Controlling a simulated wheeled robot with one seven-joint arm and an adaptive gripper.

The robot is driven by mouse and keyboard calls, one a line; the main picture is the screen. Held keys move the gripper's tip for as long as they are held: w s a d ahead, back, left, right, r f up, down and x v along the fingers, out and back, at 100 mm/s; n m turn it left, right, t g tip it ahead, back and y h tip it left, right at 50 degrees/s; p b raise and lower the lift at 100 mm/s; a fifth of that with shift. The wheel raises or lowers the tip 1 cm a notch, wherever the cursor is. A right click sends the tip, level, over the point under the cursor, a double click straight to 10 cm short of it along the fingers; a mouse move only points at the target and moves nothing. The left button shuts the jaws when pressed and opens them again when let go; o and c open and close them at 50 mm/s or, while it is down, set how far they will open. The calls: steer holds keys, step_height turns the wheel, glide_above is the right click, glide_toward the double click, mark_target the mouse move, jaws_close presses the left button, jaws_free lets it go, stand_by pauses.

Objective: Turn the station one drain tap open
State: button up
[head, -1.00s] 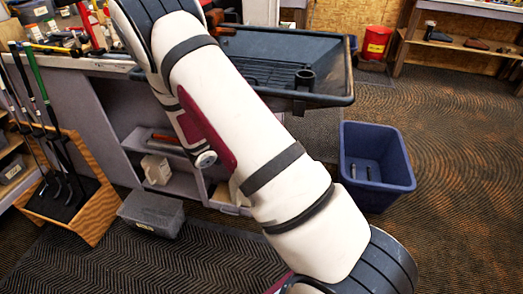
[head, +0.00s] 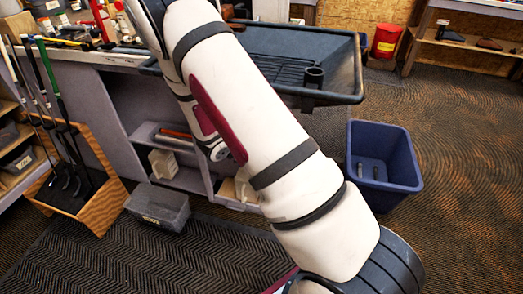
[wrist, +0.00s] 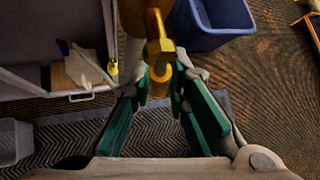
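A brass tap (wrist: 160,48) shows at the top middle of the wrist view, with a hex-shaped part and a rounded end below it. My gripper (wrist: 160,88) has green-padded fingers standing apart on either side of the tap's lower end. I cannot tell whether either pad touches the brass. In the head view my arm covers the gripper and the tap. The dark basin (head: 345,88) at the bench end shows behind my arm.
A blue bin (head: 383,185) stands on the floor right of the basin; it also shows in the wrist view (wrist: 208,38). A grey tub (head: 158,208) and a wooden club rack (head: 98,205) stand at left. Shelves (head: 180,178) sit under the bench. The right floor is clear.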

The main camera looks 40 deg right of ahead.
steer(key=shift+o, duration=0.6)
steer(key=v, duration=1.2)
